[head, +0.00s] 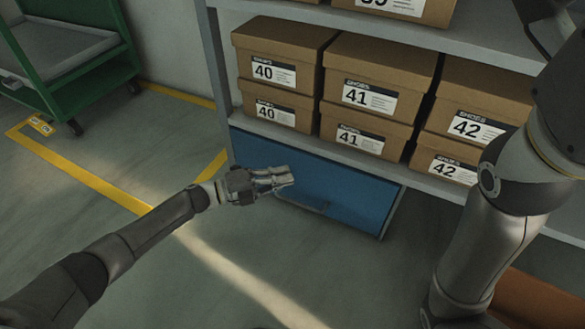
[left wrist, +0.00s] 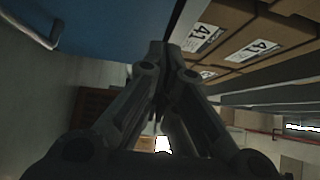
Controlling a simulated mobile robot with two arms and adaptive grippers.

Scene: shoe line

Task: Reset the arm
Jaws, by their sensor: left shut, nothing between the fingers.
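My left arm comes in from the left in the head view, and its gripper (head: 277,179) is in front of the blue drawer (head: 335,190) under the shoe shelf. The left gripper is shut and empty. In the left wrist view its fingers (left wrist: 158,62) meet at the middle, with the blue panel at upper left. My right arm is at the right of the head view, bent upward. Its gripper is outside the frame.
The shelf (head: 430,181) holds stacked shoe boxes marked 40 (head: 272,100), 41 (head: 365,115) and 42 (head: 470,130). A green cart (head: 112,62) stands at upper left. Yellow lines mark the floor. Open floor lies in front of the shelf.

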